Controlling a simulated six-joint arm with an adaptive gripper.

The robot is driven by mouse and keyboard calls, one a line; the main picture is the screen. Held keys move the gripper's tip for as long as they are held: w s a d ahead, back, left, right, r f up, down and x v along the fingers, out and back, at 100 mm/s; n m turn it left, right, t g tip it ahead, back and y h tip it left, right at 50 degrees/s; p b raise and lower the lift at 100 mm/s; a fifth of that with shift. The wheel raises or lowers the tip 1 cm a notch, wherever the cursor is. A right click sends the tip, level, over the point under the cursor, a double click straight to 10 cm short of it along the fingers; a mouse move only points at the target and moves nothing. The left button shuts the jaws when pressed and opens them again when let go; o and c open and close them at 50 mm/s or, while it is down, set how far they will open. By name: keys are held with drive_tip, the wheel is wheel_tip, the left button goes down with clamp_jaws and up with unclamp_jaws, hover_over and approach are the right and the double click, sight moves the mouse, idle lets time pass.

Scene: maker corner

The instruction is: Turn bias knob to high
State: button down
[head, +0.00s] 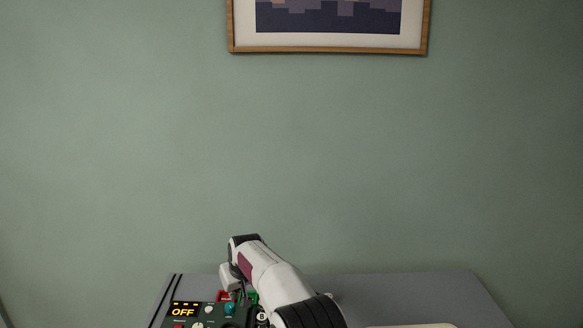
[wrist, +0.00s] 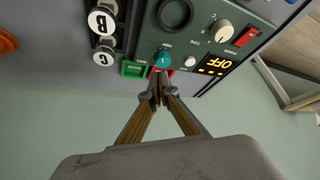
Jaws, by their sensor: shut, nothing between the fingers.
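A dark green control panel (wrist: 205,45) carries several knobs; the labels are too small to tell which one is bias. In the wrist view a teal knob (wrist: 163,58) is just past my fingertips, a small white knob (wrist: 190,61) is right of it, and a cream knob (wrist: 221,31) with a pointer mark is farther up. In the head view the teal knob (head: 230,308) and a white knob (head: 209,309) show at the bottom. My gripper (wrist: 158,84) is shut and empty, its tips close to the teal knob; contact cannot be told. My arm hides the fingers in the head view.
A lit display reads OFF (wrist: 214,64). A red switch (wrist: 246,37), a black ring (wrist: 174,13), a green block (wrist: 133,69) and black holders marked B (wrist: 102,20) and G (wrist: 103,57) surround the knobs. The grey tabletop (head: 400,290) is mostly clear right of my arm.

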drive_tip(key=shift+f, duration=3.3)
drive_tip(key=shift+w+a, duration=0.2)
drive_tip(key=shift+s+a, duration=0.3)
drive_tip(key=shift+a, duration=0.25)
drive_tip(key=shift+s+d, duration=0.2)
drive_tip(key=shift+s, duration=0.2)
drive_tip(key=shift+r, duration=0.1)
drive_tip(key=shift+r, duration=2.9)
